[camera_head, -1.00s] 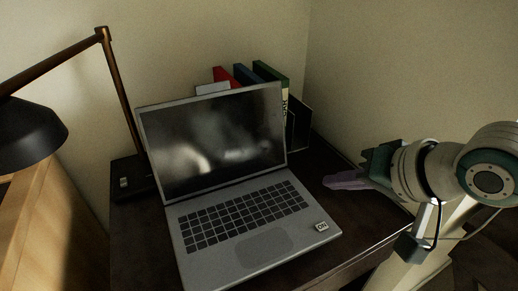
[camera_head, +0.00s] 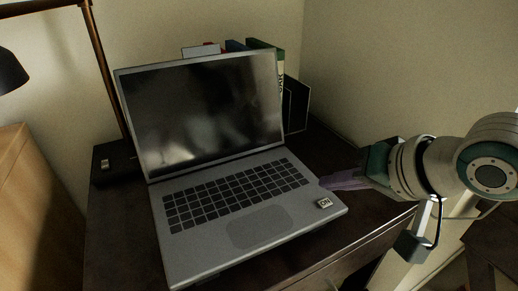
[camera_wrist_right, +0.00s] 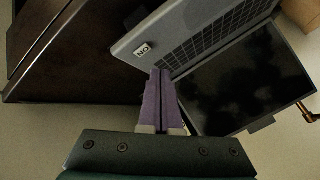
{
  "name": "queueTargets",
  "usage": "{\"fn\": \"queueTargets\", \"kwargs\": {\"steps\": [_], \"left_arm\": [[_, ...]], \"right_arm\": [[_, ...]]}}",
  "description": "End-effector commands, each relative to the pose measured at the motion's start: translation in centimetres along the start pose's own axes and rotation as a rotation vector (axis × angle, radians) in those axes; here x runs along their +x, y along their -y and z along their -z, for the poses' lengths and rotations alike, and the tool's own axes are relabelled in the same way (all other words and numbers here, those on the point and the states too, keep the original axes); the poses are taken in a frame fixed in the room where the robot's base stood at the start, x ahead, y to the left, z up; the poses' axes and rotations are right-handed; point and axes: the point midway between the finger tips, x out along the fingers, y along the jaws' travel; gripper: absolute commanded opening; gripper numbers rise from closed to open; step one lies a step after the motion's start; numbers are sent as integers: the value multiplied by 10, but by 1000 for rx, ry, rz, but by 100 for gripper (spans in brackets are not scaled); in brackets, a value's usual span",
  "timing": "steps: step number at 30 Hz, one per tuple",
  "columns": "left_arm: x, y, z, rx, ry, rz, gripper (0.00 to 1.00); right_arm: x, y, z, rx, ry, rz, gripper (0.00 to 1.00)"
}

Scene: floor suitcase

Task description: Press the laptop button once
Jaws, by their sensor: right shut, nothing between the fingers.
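An open grey laptop (camera_head: 205,250) with a dark screen (camera_head: 205,110) stands on a dark desk. Its small light button (camera_head: 324,203), with dark lettering, is at the right front corner of the keyboard deck. The button also shows in the right wrist view (camera_wrist_right: 143,50), where the lettering looks like "ON". My right gripper (camera_head: 325,184) is shut and empty, its purple fingers pointing at the laptop's right edge behind the button. In the right wrist view the fingertips (camera_wrist_right: 160,72) are close to the deck edge beside the button; I cannot tell whether they touch. My left gripper is not in view.
Books and a dark holder (camera_head: 296,104) stand behind the laptop at the right. A lamp (camera_head: 10,72) with a brown arm is at the left, its dark base (camera_head: 110,168) beside the laptop. Bare desk (camera_head: 360,215) lies right of the laptop, near the walls.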

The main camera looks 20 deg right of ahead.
Motion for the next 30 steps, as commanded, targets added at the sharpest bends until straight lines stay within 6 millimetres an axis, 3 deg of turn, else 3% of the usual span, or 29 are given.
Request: {"fn": "queueTargets", "kwargs": {"steps": [6,30], "left_arm": [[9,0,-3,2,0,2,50],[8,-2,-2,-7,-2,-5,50]], "right_arm": [[12,-8,-8,1,0,0,0],[11,-8,-8,1,-1,1,0]]}}
